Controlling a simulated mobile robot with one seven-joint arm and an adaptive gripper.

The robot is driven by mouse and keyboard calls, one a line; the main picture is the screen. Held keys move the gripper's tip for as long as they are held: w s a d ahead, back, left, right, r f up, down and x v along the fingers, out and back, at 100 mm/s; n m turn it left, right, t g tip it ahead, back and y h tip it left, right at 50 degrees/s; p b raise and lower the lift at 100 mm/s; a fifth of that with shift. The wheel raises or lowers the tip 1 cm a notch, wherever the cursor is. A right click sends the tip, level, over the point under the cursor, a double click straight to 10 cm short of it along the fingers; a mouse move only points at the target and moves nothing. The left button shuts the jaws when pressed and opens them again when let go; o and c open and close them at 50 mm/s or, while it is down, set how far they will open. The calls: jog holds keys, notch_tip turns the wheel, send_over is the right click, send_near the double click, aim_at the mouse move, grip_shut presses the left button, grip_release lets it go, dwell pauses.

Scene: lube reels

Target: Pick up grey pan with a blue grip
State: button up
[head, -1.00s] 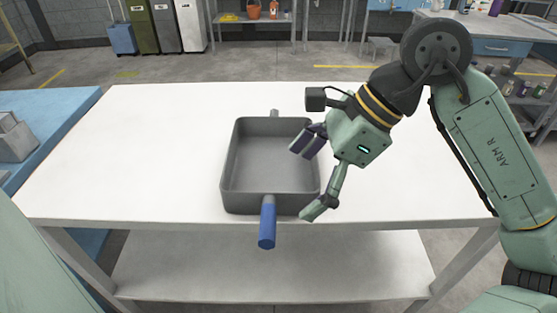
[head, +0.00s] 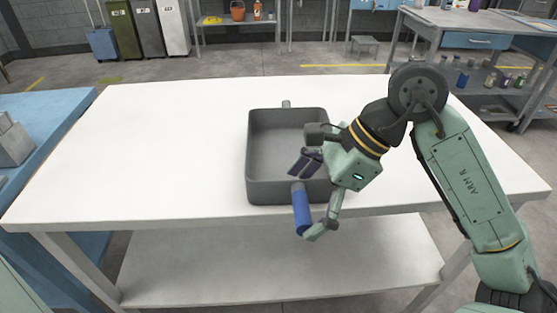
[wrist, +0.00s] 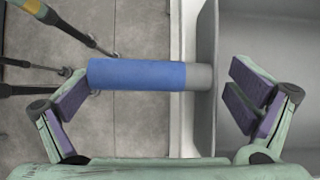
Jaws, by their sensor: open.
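The grey pan (head: 262,150) is a square, deep-walled pan sitting upright near the front edge of the white table. Its blue grip (head: 301,212) sticks out over the front edge towards me. A short grey stub shows on its far side. My gripper (head: 308,198) is open at the grip, with one finger above the pan's inside and the other by the grip's free end. In the wrist view the blue grip (wrist: 137,75) lies lengthwise between the spread fingers. The right finger is over the pan (wrist: 265,35). Whether either finger touches anything is unclear.
The white table (head: 150,140) is otherwise clear, with a lower shelf (head: 280,265) beneath. A blue surface (head: 45,125) with a grey object stands at left. A workbench (head: 485,40) stands at back right; bins (head: 145,28) stand at back left.

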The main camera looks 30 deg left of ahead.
jog(key=shift+s+a+f, duration=0.15)
jog(key=shift+a+f, duration=0.1)
jog(key=shift+f, duration=0.2)
jog(key=c, duration=1.1)
